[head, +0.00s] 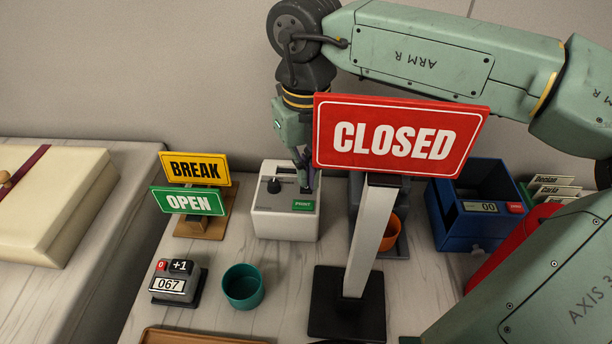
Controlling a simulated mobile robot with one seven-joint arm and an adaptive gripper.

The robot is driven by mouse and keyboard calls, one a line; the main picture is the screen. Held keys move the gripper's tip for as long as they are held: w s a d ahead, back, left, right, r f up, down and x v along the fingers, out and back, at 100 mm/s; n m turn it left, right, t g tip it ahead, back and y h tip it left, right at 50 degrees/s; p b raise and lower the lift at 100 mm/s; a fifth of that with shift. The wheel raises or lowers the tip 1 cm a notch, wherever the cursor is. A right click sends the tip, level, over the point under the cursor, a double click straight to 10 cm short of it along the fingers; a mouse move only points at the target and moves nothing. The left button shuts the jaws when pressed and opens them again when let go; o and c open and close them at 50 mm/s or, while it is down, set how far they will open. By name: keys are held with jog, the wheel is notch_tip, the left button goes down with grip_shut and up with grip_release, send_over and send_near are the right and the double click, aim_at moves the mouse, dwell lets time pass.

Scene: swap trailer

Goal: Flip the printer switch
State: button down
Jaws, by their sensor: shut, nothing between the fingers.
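The printer (285,224) is a small white box with a green label (303,205) and a dark knob on top. It stands at the back middle of the table. My gripper (307,187) is shut and empty, pointing down at the right part of the printer's top. Its fingertips are at or just above the dark part there; I cannot tell whether they touch. The switch is not clearly visible, and the fingers and the red CLOSED sign (395,140) cover part of that area.
The CLOSED sign stands on a post right of the printer, close to my arm. BREAK (195,168) and OPEN (188,202) signs stand left. A counter (173,283), teal cup (242,286), orange cup (390,232) and blue box (466,238) are on the table (222,328).

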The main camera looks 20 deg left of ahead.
aim_at(306, 188)
jog(key=shift+r+p, duration=1.5)
jog(key=shift+r, duration=1.3)
